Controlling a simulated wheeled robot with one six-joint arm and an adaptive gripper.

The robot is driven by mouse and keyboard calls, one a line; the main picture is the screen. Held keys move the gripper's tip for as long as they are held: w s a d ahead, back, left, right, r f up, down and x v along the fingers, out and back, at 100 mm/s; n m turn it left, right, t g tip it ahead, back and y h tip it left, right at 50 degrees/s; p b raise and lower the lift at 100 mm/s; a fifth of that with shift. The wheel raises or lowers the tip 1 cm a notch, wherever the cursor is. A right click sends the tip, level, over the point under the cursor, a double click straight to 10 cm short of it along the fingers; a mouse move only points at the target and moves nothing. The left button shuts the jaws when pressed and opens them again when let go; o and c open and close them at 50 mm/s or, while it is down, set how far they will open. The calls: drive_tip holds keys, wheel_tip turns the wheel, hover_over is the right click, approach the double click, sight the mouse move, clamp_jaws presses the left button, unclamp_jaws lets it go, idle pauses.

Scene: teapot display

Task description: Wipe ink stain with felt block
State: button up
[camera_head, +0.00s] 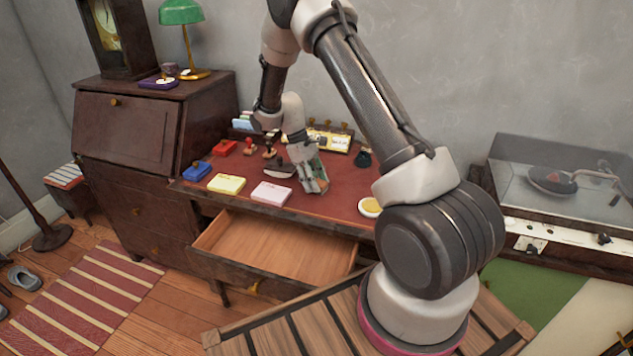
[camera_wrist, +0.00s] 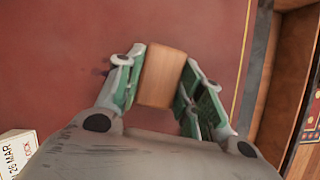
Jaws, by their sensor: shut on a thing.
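In the wrist view, the felt block (camera_wrist: 162,76) shows its plain wooden top. My gripper (camera_wrist: 160,88) is shut on it, with green-padded fingers on both sides. The block's felt underside is hidden, and I cannot tell whether it touches the desk. A small dark mark, likely the ink stain (camera_wrist: 101,71), shows on the red desk top (camera_wrist: 190,25) just left of the left finger, partly hidden by it. In the head view, my gripper (camera_head: 314,182) is low over the red desk top (camera_head: 335,200), and the stain cannot be made out.
A pink pad (camera_head: 271,194) and yellow pad (camera_head: 227,184) lie left of my gripper. A blue box (camera_head: 196,171), red box (camera_head: 225,148) and ink bottle (camera_head: 363,159) stand around. The drawer (camera_head: 275,247) is open in front.

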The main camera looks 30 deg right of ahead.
sight(328, 174)
drive_tip(key=shift+w+d, duration=3.4)
drive_tip(key=shift+s+a, duration=3)
drive_tip(key=shift+a, duration=0.05)
drive_tip(key=shift+s+a+f, duration=0.15)
drive_tip(key=shift+s+a, duration=0.35)
drive_tip(key=shift+s, duration=0.15)
drive_tip(key=shift+w+r, duration=0.1)
drive_tip(key=shift+r, duration=2.95)
drive_tip(key=shift+r, duration=0.1)
drive_tip(key=shift+r, duration=1.4)
